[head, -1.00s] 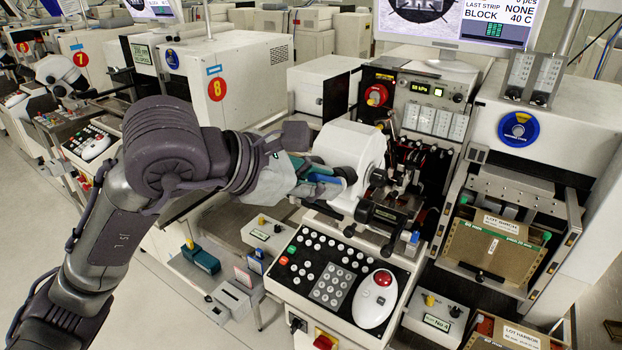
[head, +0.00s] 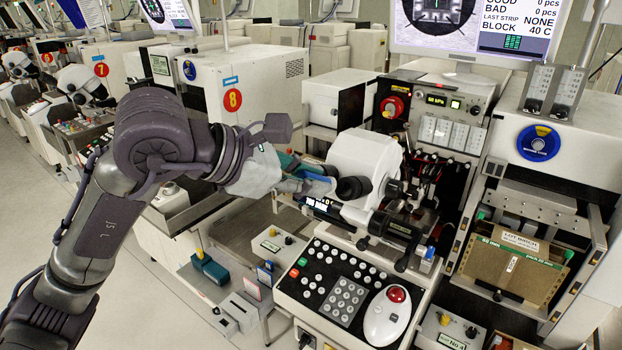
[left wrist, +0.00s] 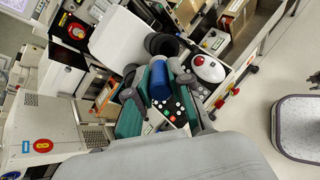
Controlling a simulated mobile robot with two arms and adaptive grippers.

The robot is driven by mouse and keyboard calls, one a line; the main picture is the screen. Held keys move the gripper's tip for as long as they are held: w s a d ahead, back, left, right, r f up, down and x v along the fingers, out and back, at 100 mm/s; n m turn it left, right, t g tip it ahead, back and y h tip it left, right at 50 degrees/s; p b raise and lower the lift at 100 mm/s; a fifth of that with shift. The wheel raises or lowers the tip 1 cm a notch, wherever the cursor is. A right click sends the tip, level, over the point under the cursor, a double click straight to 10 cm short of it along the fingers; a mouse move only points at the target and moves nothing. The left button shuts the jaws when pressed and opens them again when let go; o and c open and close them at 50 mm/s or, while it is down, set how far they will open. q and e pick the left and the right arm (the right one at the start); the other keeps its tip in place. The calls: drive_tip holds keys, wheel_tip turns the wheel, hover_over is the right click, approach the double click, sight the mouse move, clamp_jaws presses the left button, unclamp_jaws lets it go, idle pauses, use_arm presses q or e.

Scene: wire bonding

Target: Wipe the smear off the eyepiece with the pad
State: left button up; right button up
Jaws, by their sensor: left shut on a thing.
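The white microscope head (head: 368,165) stands over the bonding machine, with a black eyepiece (head: 353,189) facing my left arm. Two dark eyepiece tubes (left wrist: 160,45) also show in the left wrist view. My left gripper (head: 318,186) is shut on the blue pad (head: 323,187), which points at the eyepiece. In the left wrist view the pad (left wrist: 160,82) sits between the fingers, just short of the dark tubes. The pad's end is close to the eyepiece; I cannot tell whether they touch. No smear can be made out. My right gripper is out of view.
Below the microscope is a control panel (head: 352,290) with buttons and a white trackball mouse (head: 387,315). A monitor (head: 465,28) stands above. A cardboard lot box (head: 515,268) sits in the right-hand machine. Neighbouring machine 8 (head: 240,85) is behind my left arm.

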use_arm(q)
drive_tip(key=s+a+r, duration=0.2)
drive_tip(key=s+a, duration=0.1)
drive_tip(key=s, duration=0.1)
drive_tip(key=shift+s+a+r, duration=0.15)
drive_tip(key=shift+s, duration=0.1)
drive_tip(key=shift+r, duration=0.1)
idle(0.3)
drive_tip(key=shift+s+a+r, duration=0.25)
drive_tip(key=shift+s+a, duration=0.15)
drive_tip(key=shift+s, duration=0.2)
drive_tip(key=shift+s+a+r, duration=0.25)
drive_tip(key=shift+s+a, duration=0.15)
drive_tip(key=shift+s, duration=0.15)
drive_tip(key=shift+w, duration=0.1)
